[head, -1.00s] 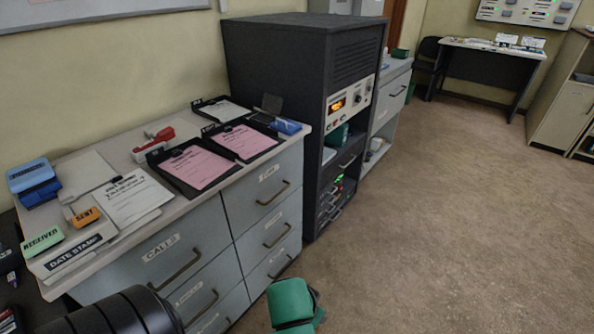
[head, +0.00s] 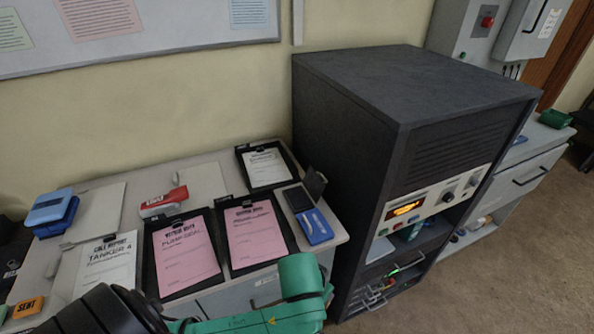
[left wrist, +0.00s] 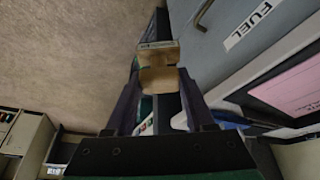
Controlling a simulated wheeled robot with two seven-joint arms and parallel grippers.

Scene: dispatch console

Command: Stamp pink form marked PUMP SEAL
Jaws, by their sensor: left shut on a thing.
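The pink form marked PUMP SEAL (head: 185,258) lies on a black clipboard on the counter, in the middle of the head view. A second pink form (head: 257,235), its heading too small to read, lies on the clipboard to its right. In the left wrist view my left gripper (left wrist: 158,88) is shut on a tan stamp (left wrist: 158,58) with a small printed label, held out beside the counter's drawers. In the head view my left arm crosses the lower edge; its gripper is hidden. An open dark ink pad (head: 299,199) sits at the counter's right end. My right gripper is not in view.
A white TANKER 4 form (head: 106,268), an orange SENT stamp (head: 27,308), a red stapler (head: 163,203) and a blue hole-punch-like object (head: 52,212) are on the left. A tall black cabinet (head: 400,100) stands right of the counter.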

